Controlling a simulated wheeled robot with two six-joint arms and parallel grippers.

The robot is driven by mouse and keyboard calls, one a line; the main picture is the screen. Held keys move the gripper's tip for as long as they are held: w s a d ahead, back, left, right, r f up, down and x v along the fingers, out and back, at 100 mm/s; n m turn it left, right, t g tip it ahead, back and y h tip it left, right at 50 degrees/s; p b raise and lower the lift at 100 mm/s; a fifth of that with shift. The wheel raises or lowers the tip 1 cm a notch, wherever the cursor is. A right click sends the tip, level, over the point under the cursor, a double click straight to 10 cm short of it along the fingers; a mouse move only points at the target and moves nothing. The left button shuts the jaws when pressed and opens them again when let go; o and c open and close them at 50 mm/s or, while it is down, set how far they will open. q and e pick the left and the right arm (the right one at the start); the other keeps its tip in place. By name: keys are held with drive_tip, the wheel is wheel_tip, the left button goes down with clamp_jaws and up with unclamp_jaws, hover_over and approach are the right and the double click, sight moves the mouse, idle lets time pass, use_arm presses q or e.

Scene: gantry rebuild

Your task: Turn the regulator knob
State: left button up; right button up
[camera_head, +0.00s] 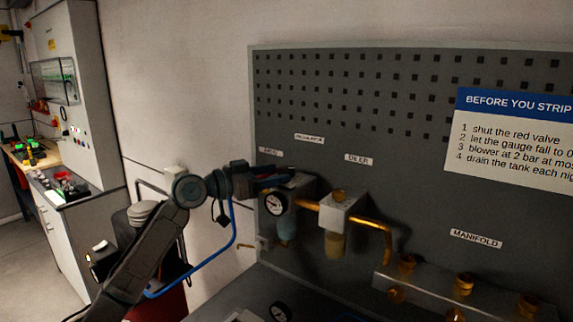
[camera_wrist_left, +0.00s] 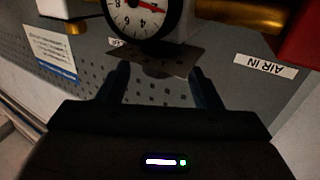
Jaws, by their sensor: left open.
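The regulator (camera_head: 300,187) is a pale block on the grey pegboard, with a round white gauge (camera_head: 275,203) on its front. The gauge also shows at the top of the left wrist view (camera_wrist_left: 138,14). My left gripper (camera_head: 282,175) is at the regulator's top, just above the gauge. In the left wrist view its two fingers (camera_wrist_left: 160,78) stand apart, open. A dull brown plate (camera_wrist_left: 165,58) with a dark rounded part below it shows between the fingertips; I cannot tell whether this is the knob. In the head view my gripper covers the knob's place. My right gripper is not in view.
Right of the regulator are the oiler (camera_head: 341,209), a brass pipe (camera_head: 372,223) and the manifold (camera_head: 440,292) with brass fittings. A blue hose (camera_head: 234,225) hangs by my arm. An instruction sign (camera_head: 515,135) is at right. A workbench (camera_head: 62,189) stands far left.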

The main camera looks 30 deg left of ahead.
sight(286, 169)
use_arm(q)
drive_tip(key=p+x, duration=0.1)
drive_tip(key=x, duration=0.2)
drive_tip(key=shift+s+r, duration=0.1)
drive_tip(key=shift+r, duration=0.1)
drive_tip(key=shift+w+d+f+p, duration=0.15)
drive_tip(key=shift+w+d+p, duration=0.25)
drive_tip(key=shift+w, duration=0.1)
drive_tip(key=shift+a, duration=0.1)
drive_tip(key=shift+c, duration=0.2)
drive_tip(key=c, duration=0.9)
drive_tip(key=shift+c, duration=0.2)
